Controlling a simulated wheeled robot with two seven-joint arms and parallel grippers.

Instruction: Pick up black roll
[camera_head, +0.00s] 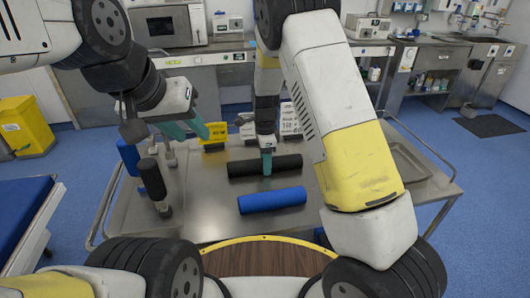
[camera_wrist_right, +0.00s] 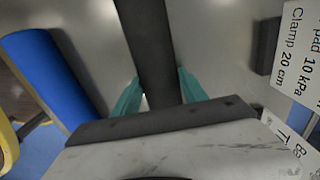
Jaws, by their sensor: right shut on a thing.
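The black roll (camera_head: 238,168) lies across the middle of the metal table, behind the blue roll (camera_head: 272,200). My right gripper (camera_head: 267,165) comes down from above and is shut on the black roll near its middle. In the right wrist view the black roll (camera_wrist_right: 152,45) runs between the two teal fingers, with the blue roll (camera_wrist_right: 48,75) off to the left. I cannot tell if the black roll is clear of the tabletop. My left gripper (camera_head: 188,130) hangs above the back left of the table, its teal fingers apart and empty.
The metal table (camera_head: 200,225) carries an upright black-handled tool (camera_head: 153,180) and a blue-handled one (camera_head: 129,155) at the left. A yellow card (camera_head: 215,135) and white label cards (camera_head: 289,118) stand at the back. A metal tray (camera_head: 408,160) lies at the right.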

